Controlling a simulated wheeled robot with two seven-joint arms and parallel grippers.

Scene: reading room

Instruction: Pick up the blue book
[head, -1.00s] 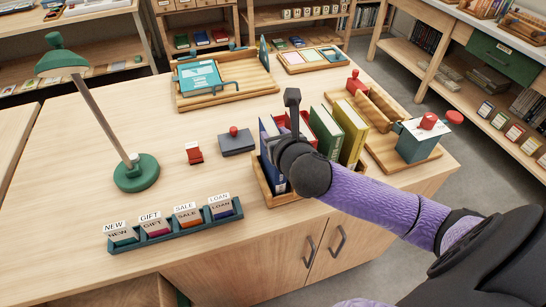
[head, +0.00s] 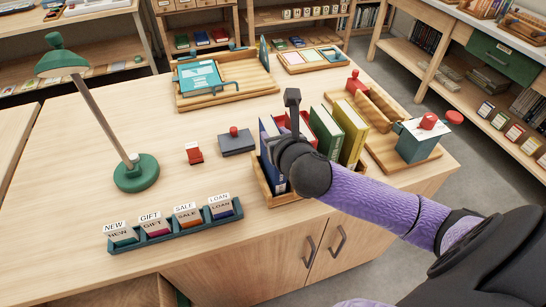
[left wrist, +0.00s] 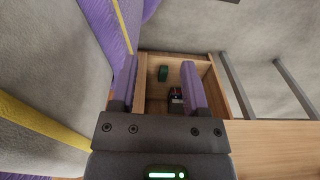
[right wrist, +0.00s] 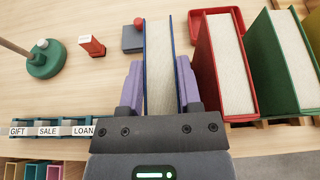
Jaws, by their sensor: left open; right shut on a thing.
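The blue book (head: 271,146) stands upright at the left end of a wooden book rack (head: 262,180), partly hidden behind my right wrist. In the right wrist view the blue book (right wrist: 160,68) shows its pale page edges between the two fingers. My right gripper (right wrist: 160,88) is shut on it from above. Red, green and yellow books stand to its right in the rack. My left gripper (left wrist: 155,85) is open and empty, low beside the desk, above an open wooden drawer or box; it is not in the head view.
A green lamp (head: 136,172) stands at the left. A card holder (head: 175,228) with NEW, GIFT, SALE and LOAN tabs lies at the front. A red stamp (head: 194,153) and a dark pad (head: 236,141) lie left of the rack. A wooden tray (head: 225,95) is behind.

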